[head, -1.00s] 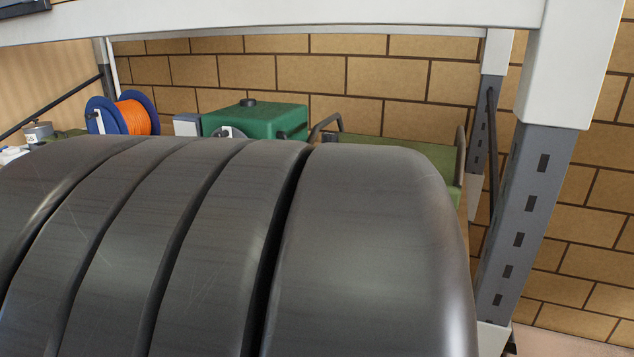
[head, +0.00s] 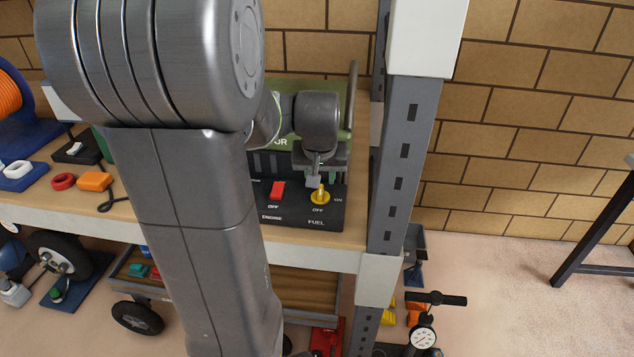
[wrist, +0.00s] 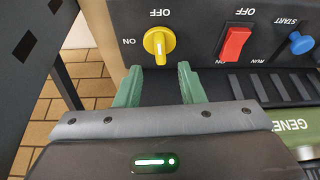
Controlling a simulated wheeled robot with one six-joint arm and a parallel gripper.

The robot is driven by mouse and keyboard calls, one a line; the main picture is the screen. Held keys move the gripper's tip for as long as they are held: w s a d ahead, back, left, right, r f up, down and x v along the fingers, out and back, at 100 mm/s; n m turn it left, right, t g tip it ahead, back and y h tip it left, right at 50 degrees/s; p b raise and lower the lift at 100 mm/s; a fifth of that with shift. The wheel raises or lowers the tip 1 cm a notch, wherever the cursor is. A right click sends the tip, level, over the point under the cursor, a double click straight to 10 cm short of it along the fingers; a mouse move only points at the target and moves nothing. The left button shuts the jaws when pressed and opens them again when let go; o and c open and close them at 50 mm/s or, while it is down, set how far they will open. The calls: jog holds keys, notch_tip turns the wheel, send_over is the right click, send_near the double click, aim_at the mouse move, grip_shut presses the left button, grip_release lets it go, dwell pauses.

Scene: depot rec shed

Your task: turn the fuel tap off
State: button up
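The fuel tap is a yellow knob (head: 320,195) on the dark front panel (head: 296,219) of the green generator. It also shows in the wrist view (wrist: 159,43), with OFF printed above it and ON to its left. Its raised grip runs roughly up and down in that view, in line with OFF; I cannot tell which end is the pointer. My gripper (wrist: 160,86) is open and empty. Its two green fingers are apart, just short of the knob, which lies ahead of the gap between them. In the head view, my gripper (head: 321,177) is just above the knob.
A red engine switch (wrist: 235,42) sits beside the knob, with a blue start/run knob (wrist: 301,43) farther right. The grey shelf post (head: 399,150) stands close right of the generator. An orange block (head: 94,181) and a red ring (head: 63,181) lie left on the shelf (head: 40,205).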

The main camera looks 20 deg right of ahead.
aim_at(320, 189)
jog(key=x, duration=0.5)
jog(key=shift+w+f, duration=0.1)
jog(key=shift+f, duration=0.25)
grip_shut()
